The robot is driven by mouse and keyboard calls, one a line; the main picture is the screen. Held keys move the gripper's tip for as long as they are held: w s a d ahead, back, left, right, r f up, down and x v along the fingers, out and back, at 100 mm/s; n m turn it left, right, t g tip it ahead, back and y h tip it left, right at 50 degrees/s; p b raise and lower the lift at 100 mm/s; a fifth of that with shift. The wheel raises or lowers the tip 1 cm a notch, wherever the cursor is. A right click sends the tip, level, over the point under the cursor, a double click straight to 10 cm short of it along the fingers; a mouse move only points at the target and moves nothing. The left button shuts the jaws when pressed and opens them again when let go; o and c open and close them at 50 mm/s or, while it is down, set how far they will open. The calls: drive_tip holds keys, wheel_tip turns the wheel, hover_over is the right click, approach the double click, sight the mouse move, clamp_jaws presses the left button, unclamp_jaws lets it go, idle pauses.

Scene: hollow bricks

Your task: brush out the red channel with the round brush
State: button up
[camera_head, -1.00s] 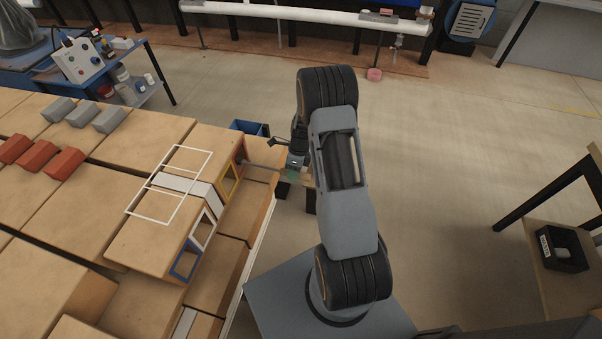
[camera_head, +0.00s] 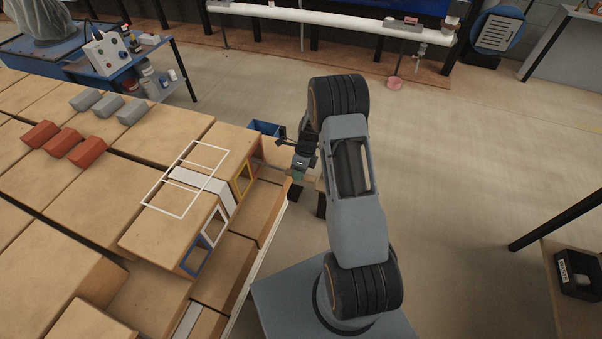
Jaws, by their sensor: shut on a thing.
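The brick stack (camera_head: 170,225) has a row of framed channel mouths on its right face: blue (camera_head: 195,261), white (camera_head: 214,228), yellow (camera_head: 243,179) and red (camera_head: 256,157). The red one is farthest back and partly covered. My gripper (camera_head: 297,174) is just right of the red mouth, shut on the round brush. The thin brush rod (camera_head: 276,167) runs left from my gripper toward the red mouth. The brush head is not visible, and I cannot tell how deep it sits.
Red bricks (camera_head: 62,146) and grey bricks (camera_head: 108,106) lie on the stack at the left. A white outline frame (camera_head: 165,211) marks the top near the channels. A blue bin (camera_head: 265,128) stands behind my gripper. The floor to the right is open.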

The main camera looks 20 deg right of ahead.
drive_tip(key=s+d+p, duration=0.1)
drive_tip(key=s+d, duration=0.4)
drive_tip(key=d, duration=0.1)
drive_tip(key=shift+s, duration=0.4)
idle(0.4)
drive_tip(key=shift+d, duration=0.1)
drive_tip(key=s+d, duration=0.9)
drive_tip(key=d, duration=0.1)
drive_tip(key=shift+s, duration=0.3)
idle(0.8)
idle(0.4)
